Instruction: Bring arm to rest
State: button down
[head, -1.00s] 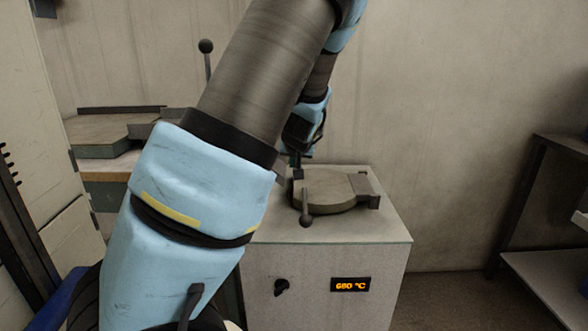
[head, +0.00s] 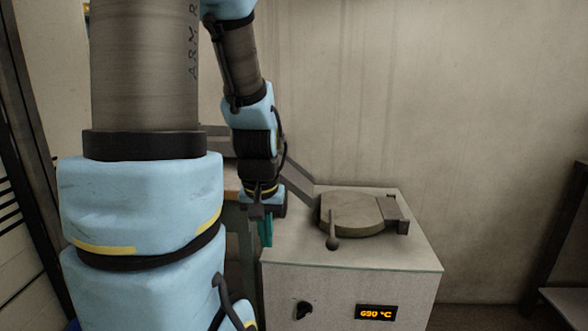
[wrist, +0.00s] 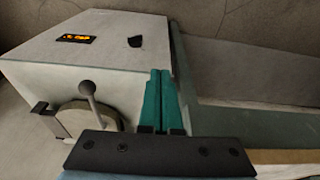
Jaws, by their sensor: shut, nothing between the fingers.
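My gripper (head: 265,240) hangs at the left side of the furnace (head: 350,285) in the head view. Its two teal fingers point down and are together with nothing between them. In the wrist view the gripper (wrist: 160,74) shows its teal fingers side by side, shut and empty, beside the edge of the furnace (wrist: 110,50). My arm rises at the left of the head view and folds down to the gripper.
The furnace has a round lid (head: 352,214) with a ball-ended handle (head: 333,240), a knob (head: 304,309) and a lit orange display (head: 376,312). A dark-framed shelf (head: 560,240) stands at the right edge. My arm hides much of the left side.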

notch_tip(320, 180, up, 13)
jog(key=s+p, duration=0.2)
jog(key=p, duration=1)
jog(key=shift+s+a+g+p, duration=0.3)
jog(key=shift+s+a+p, duration=0.05)
jog(key=shift+a+p, duration=0.1)
jog(key=shift+r, duration=0.1)
